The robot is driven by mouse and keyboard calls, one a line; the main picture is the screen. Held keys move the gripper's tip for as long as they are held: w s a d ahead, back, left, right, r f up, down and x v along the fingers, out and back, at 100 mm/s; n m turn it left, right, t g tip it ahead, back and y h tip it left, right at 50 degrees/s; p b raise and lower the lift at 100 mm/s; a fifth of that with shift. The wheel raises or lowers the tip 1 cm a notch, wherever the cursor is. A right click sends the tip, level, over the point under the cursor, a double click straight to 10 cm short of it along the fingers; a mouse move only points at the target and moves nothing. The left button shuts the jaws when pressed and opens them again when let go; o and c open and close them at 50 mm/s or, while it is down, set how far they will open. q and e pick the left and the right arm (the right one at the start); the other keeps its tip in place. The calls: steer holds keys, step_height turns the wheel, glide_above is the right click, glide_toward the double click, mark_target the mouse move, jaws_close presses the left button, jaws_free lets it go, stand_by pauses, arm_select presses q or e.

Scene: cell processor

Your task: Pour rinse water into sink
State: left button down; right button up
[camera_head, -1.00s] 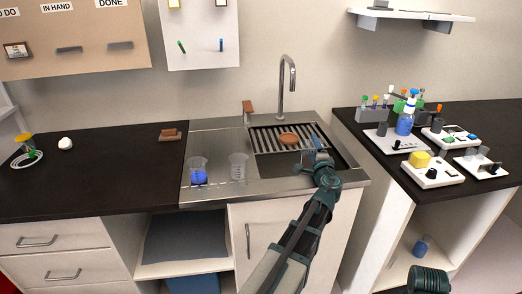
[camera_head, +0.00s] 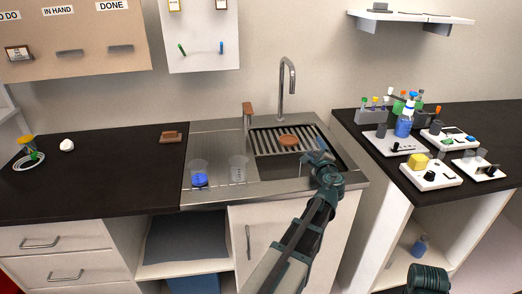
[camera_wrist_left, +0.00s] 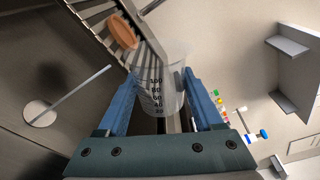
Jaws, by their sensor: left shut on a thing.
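My left gripper (camera_head: 318,152) is over the front right part of the sink (camera_head: 264,182). In the left wrist view its two blue fingers (camera_wrist_left: 160,88) are shut on a clear graduated beaker (camera_wrist_left: 156,96). The scene is rolled around that beaker, so it looks tipped well over from upright. I cannot make out any water in it or a stream from it. In the head view the held beaker is mostly hidden by the gripper.
A clear beaker (camera_head: 238,170) and a beaker with blue contents (camera_head: 199,175) stand left of the basin. A brown dish (camera_head: 288,139) lies on the slatted rack (camera_head: 270,147). The tap (camera_head: 287,88) rises behind. Devices (camera_head: 432,177) stand on the right counter.

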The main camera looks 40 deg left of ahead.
arm_select(q)
steer(key=shift+r+m, duration=0.15)
steer(key=shift+m, duration=0.85)
steer(key=shift+m+g+p, duration=0.4)
steer(key=shift+m, duration=0.1)
steer(key=m, duration=0.3)
steer(key=shift+s+a+g, duration=0.15)
steer(key=shift+s+g, duration=0.05)
steer(key=shift+g, duration=0.1)
steer(key=shift+m, duration=0.5)
steer(key=m, duration=0.2)
steer(key=s+a+f+m+g, duration=0.1)
steer(key=m, duration=0.1)
steer(key=shift+s+y, duration=0.1)
steer(key=shift+y, duration=0.3)
step_height(320, 180, up, 5)
steer(key=p, duration=0.5)
